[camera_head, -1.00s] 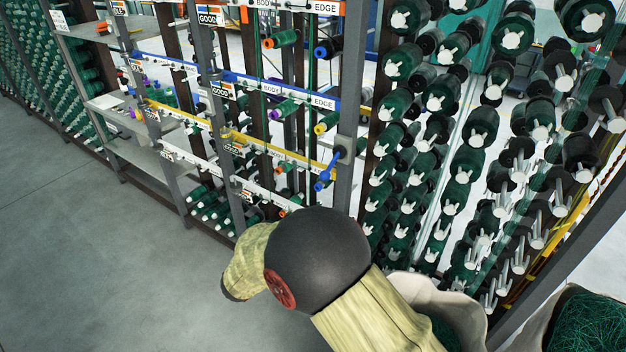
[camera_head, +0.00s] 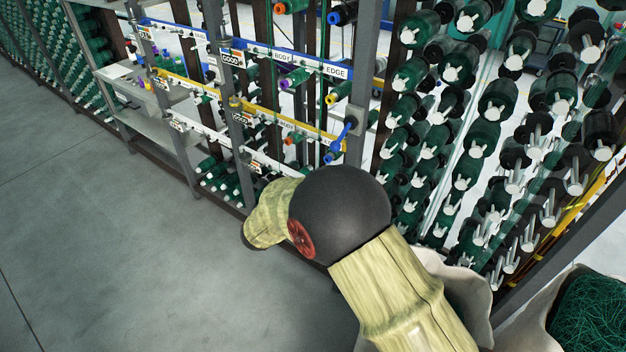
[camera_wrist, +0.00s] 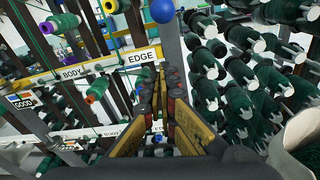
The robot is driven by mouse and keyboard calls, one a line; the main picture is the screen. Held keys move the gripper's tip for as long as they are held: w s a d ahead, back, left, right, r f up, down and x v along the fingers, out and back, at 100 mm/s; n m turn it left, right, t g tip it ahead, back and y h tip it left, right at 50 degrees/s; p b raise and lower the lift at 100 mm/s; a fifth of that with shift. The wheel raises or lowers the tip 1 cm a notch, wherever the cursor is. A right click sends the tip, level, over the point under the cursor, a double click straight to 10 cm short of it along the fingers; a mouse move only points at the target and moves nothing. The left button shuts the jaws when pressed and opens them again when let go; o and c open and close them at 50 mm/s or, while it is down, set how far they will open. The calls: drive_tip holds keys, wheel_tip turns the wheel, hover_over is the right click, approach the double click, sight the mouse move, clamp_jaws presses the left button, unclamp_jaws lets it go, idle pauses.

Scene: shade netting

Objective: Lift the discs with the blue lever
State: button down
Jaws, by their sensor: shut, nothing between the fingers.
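The blue lever (camera_head: 342,138) is mounted on a grey upright post of the rack in the head view, with a ball at its upper end. In the wrist view a blue ball (camera_wrist: 162,11) at the top edge seems to be the lever's end. My gripper (camera_wrist: 173,75) is shut and empty, and its fingers point toward the rack below this ball, apart from it in the picture. In the head view my arm hides the gripper. I cannot pick out the discs for certain.
A rack with labelled rails and coloured spools (camera_head: 296,77) stands left of the lever. A wall of green bobbins (camera_head: 465,160) stands to the right. A white sack (camera_wrist: 300,145) is at the wrist view's lower right. The grey floor (camera_head: 110,230) at left is clear.

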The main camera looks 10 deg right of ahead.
sight(341, 138)
drive_tip(key=w+d+r+b, duration=0.1)
drive_tip(key=w+d+r, duration=0.2)
drive_tip(key=shift+d+r+b, duration=0.15)
drive_tip(key=shift+d+b, duration=0.15)
drive_tip(key=shift+b, duration=0.1)
drive_tip(key=shift+r, duration=0.1)
idle(0.4)
drive_tip(key=shift+s+a+r+g+y+p, duration=0.15)
drive_tip(key=shift+r+g+y+p, duration=0.15)
drive_tip(key=shift+p, duration=0.7)
